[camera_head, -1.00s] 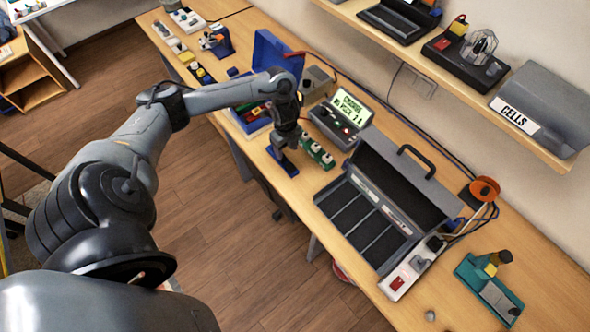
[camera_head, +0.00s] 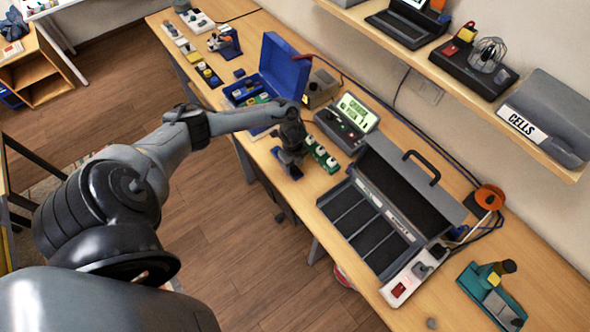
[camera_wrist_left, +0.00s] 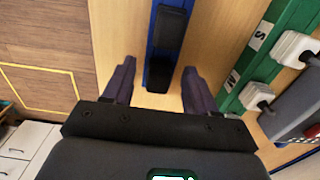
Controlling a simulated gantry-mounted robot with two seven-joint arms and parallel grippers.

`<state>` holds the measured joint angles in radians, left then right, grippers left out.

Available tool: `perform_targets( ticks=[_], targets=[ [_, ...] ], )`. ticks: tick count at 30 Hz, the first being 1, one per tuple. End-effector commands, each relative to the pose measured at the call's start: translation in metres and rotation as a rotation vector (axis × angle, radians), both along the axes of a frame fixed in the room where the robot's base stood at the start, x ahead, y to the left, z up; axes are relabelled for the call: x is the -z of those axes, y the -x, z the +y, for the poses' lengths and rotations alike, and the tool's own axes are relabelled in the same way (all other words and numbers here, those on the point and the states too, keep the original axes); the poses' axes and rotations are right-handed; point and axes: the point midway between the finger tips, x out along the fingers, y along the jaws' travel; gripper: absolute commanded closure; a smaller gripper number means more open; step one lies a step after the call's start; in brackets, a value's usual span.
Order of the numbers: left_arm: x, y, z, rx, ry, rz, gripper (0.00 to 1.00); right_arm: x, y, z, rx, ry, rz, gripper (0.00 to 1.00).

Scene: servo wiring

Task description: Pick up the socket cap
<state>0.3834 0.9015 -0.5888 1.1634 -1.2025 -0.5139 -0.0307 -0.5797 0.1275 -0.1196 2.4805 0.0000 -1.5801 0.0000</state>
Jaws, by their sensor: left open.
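My left gripper (camera_head: 291,165) is over the bench near its front edge, pointing down. In the left wrist view it (camera_wrist_left: 158,70) is open, with one finger on each side of a narrow blue holder (camera_wrist_left: 152,60) that carries black bar-shaped pieces (camera_wrist_left: 168,35). The fingers look apart from these pieces. In the head view the gripper hides most of the blue holder (camera_head: 277,152). I cannot tell for sure whether a black piece is the socket cap. My right gripper is not in view.
A green strip with white sockets (camera_head: 321,155) stands close to the right of the gripper. Behind it is a tester with a lit display (camera_head: 347,122). A grey toolbox (camera_head: 400,185) is open to the right, and a blue case (camera_head: 285,67) behind left.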

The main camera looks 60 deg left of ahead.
Motion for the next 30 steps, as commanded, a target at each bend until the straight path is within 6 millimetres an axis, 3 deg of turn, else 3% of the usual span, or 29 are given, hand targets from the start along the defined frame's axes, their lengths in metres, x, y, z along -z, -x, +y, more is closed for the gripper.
perform_targets(
  ticks=[8, 20, 30],
  targets=[
    [0.0033, 0.0001, 0.0000, 0.001, 0.000, 0.000, 0.43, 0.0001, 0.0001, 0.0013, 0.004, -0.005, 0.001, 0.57],
    [0.0030, 0.0001, 0.0001, 0.001, -0.001, 0.000, 1.00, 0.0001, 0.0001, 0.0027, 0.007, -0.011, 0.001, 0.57],
    [0.0002, -0.0003, 0.0003, 0.001, -0.001, -0.001, 1.00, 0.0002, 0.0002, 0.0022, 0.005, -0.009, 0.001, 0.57]
  ],
)
